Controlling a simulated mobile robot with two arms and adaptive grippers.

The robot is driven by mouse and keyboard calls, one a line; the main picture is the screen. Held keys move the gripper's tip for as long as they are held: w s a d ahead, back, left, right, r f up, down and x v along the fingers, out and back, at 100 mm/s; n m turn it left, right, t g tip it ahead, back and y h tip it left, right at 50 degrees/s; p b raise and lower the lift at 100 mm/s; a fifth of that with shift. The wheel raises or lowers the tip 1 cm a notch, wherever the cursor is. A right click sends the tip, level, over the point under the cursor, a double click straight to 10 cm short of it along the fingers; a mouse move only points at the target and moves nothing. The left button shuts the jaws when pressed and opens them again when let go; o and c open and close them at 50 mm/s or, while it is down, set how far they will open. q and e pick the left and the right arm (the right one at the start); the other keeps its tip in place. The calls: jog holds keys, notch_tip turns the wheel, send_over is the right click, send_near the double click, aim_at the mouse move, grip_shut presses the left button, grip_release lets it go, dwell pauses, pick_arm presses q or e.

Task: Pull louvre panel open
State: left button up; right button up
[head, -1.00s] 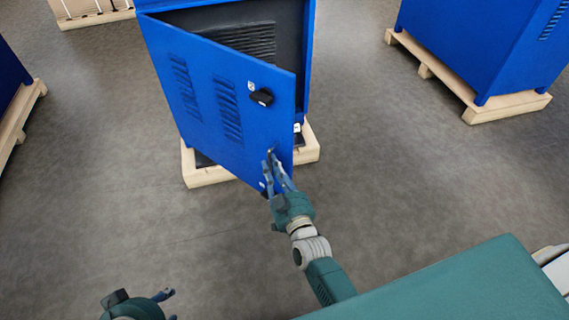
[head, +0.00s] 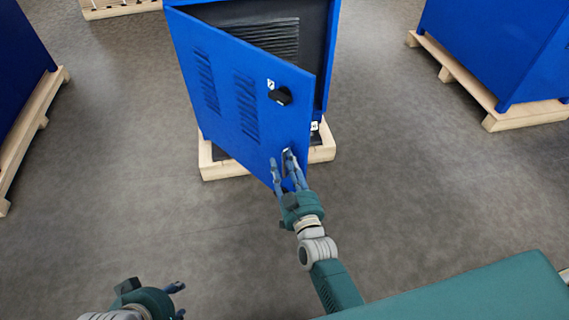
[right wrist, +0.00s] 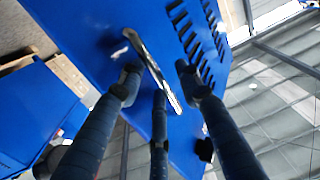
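The blue louvre panel (head: 222,95) is a hinged door with two sets of slots. It stands partly open on the blue cabinet (head: 329,60), with the dark inside showing behind it. A black latch (head: 280,96) sits near its free edge. Its metal bar handle (right wrist: 150,66) shows in the right wrist view, near the fingers. My right gripper (head: 283,160) is at the panel's lower free corner, its fingers spread around the handle with gaps between them. In the wrist view my right gripper (right wrist: 158,80) looks open. My left gripper (head: 179,301) is open and empty, low at the left.
The cabinet stands on a wooden pallet (head: 222,170). Other blue cabinets on pallets stand at the right (head: 490,50) and left (head: 20,60). The grey floor (head: 120,200) in front and to the left of the panel is clear.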

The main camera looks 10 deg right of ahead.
jog(key=s, duration=1.2)
jog(key=shift+d, duration=0.2)
jog(key=shift+c, duration=0.3)
